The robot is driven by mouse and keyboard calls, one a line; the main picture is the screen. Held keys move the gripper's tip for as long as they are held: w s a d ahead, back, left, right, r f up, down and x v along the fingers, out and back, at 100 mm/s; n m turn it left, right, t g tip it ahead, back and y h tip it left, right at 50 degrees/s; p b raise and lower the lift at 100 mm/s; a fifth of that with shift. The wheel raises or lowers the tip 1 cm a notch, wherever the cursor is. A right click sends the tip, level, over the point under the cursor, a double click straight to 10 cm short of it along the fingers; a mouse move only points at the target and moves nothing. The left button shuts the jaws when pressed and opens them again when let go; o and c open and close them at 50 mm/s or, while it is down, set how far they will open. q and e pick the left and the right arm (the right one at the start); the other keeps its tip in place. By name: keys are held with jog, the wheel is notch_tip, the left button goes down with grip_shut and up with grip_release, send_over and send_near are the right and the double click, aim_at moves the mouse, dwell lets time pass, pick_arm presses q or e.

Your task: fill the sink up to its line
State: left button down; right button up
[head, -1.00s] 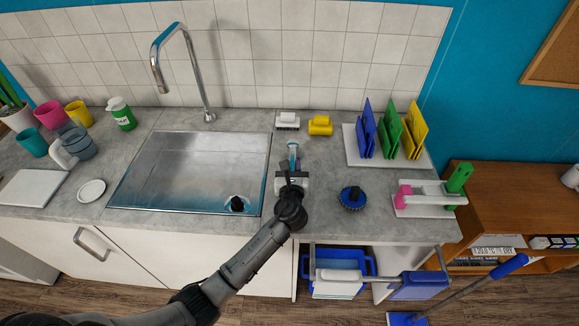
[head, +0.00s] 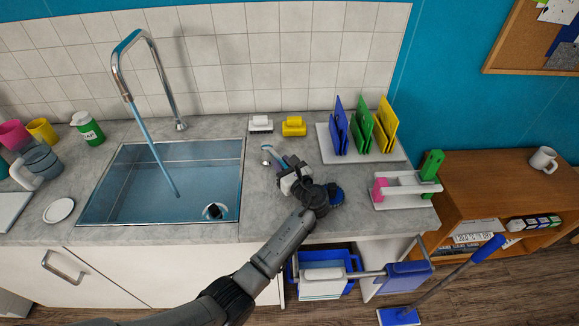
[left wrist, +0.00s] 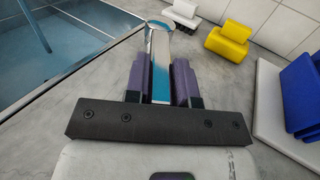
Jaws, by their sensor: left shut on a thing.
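The sink (head: 92,208) is a steel basin with blue-tinted water (head: 150,195) in it; I cannot make out the fill line. A water stream (head: 155,145) runs from the curved chrome faucet (head: 165,75) into it. A dark round thing (head: 214,211) is at the basin's front right. My left gripper (head: 282,166) is right of the sink, shut on a metal-and-blue lever (head: 267,149), which leans left in the head view. In the left wrist view the lever (left wrist: 160,45) lies between both fingers (left wrist: 160,85). My right gripper is not in view.
A rack with coloured boards (head: 335,140) is to the right. Cups and a soap bottle (head: 88,129) are left of the sink.

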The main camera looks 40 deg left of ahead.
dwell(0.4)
pick_arm(q)
jog(key=c, duration=1)
grip_release()
jog(key=shift+o, duration=0.2)
jog(key=b+v, duration=0.2)
jog(key=v, duration=1)
jog(key=shift+d+f+b, duration=0.1)
jog(key=shift+d+b, duration=0.1)
jog(key=shift+b, duration=0.2)
jog(key=shift+s+d, duration=0.2)
jog(key=shift+d, duration=0.45)
jog(key=shift+c, duration=0.4)
